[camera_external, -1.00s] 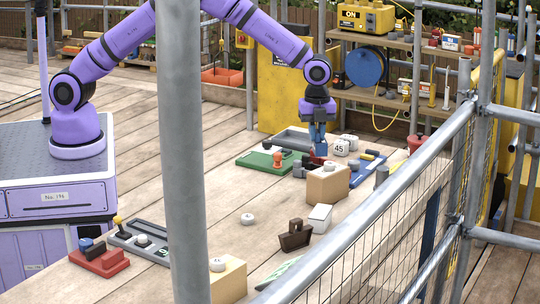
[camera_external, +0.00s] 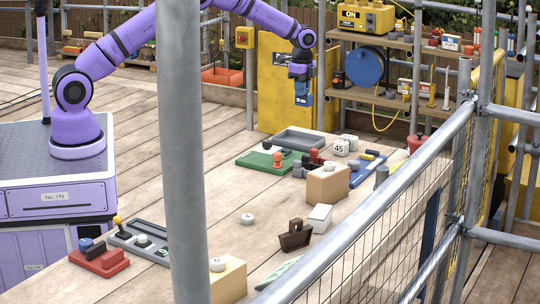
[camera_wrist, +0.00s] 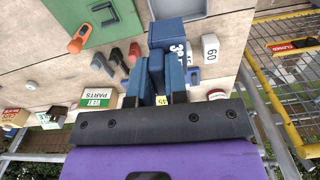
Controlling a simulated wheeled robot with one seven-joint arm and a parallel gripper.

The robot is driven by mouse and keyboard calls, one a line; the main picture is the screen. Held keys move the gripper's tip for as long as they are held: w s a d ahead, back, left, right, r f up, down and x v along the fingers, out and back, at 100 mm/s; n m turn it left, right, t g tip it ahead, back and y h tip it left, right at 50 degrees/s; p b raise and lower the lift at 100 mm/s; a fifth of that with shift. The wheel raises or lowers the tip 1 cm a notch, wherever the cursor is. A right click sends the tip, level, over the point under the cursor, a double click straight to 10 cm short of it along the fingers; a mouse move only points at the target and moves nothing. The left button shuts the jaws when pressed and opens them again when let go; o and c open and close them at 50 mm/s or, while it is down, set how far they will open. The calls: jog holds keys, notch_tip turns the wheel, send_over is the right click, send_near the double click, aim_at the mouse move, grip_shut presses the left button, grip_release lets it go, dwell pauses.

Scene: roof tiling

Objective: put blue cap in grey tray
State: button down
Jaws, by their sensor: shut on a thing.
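My gripper (camera_external: 303,92) is shut on the blue cap (camera_external: 304,101) and holds it up in the air above the back end of the table. In the wrist view the blue cap (camera_wrist: 166,34) shows at the fingertips, partly hidden by the blue fingers. The grey tray (camera_external: 299,141) lies on the table's back end, behind the green board, below my gripper. It looks empty from outside. Part of the grey tray (camera_wrist: 190,8) shows at the top of the wrist view, beyond the cap.
A green board (camera_external: 256,160) with an orange piece (camera_external: 277,160) lies beside the tray. A blue board (camera_external: 366,172), white numbered blocks (camera_external: 341,147) and a tan block (camera_external: 327,184) stand to the right. Scaffold poles cross the front.

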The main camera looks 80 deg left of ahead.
aim_at(298, 98)
jog(key=shift+n, duration=0.4)
jog(key=a+f, duration=0.2)
jog(key=f, duration=0.1)
jog(key=a+f, duration=0.1)
jog(key=shift+s+a+f, duration=0.25)
jog(key=shift+a+f, duration=0.05)
jog(key=shift+a, duration=0.1)
notch_tip(298, 98, down, 10)
jog(key=shift+f, duration=0.25)
jog(key=shift+f, duration=0.15)
jog(key=c, duration=1.1)
grip_release()
notch_tip(298, 98, up, 12)
jog(key=shift+r, duration=0.2)
jog(key=shift+d, duration=0.1)
